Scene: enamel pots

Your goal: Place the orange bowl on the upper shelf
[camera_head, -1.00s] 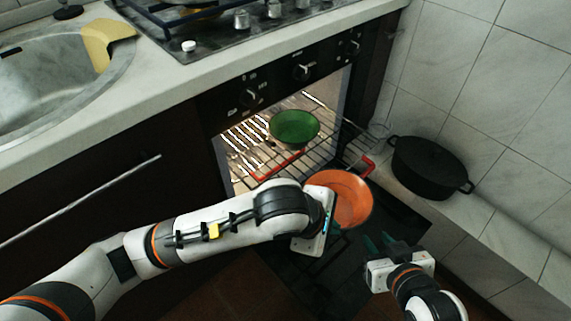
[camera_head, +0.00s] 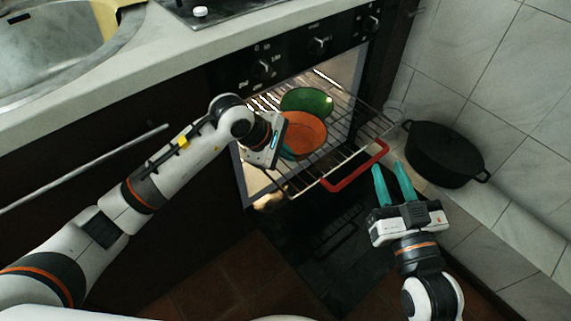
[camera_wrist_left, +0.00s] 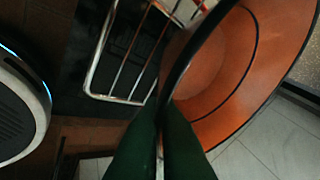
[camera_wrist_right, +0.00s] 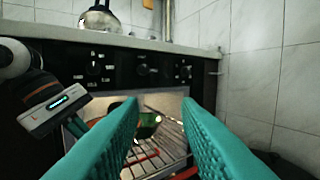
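The orange bowl (camera_head: 304,130) is at the oven opening, over the wire upper shelf (camera_head: 346,140), overlapping the green bowl in view. Whether it touches the shelf or the green bowl is unclear. My left gripper (camera_head: 285,150) is shut on the orange bowl's left rim; in the left wrist view, the dark green fingers (camera_wrist_left: 166,112) meet at the rim of the tilted-looking orange bowl (camera_wrist_left: 235,65). My right gripper (camera_head: 388,168) is open and empty, in front of the oven to the right of the shelf's red handle (camera_head: 356,168). Its spread teal fingers (camera_wrist_right: 160,110) frame the oven in the right wrist view.
A green bowl (camera_head: 308,99) sits deeper in the oven, behind the orange bowl. A black pot (camera_head: 444,155) stands on the tiled ledge at the right. The counter edge and oven control panel (camera_head: 300,55) lie above the opening. The floor in front is clear.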

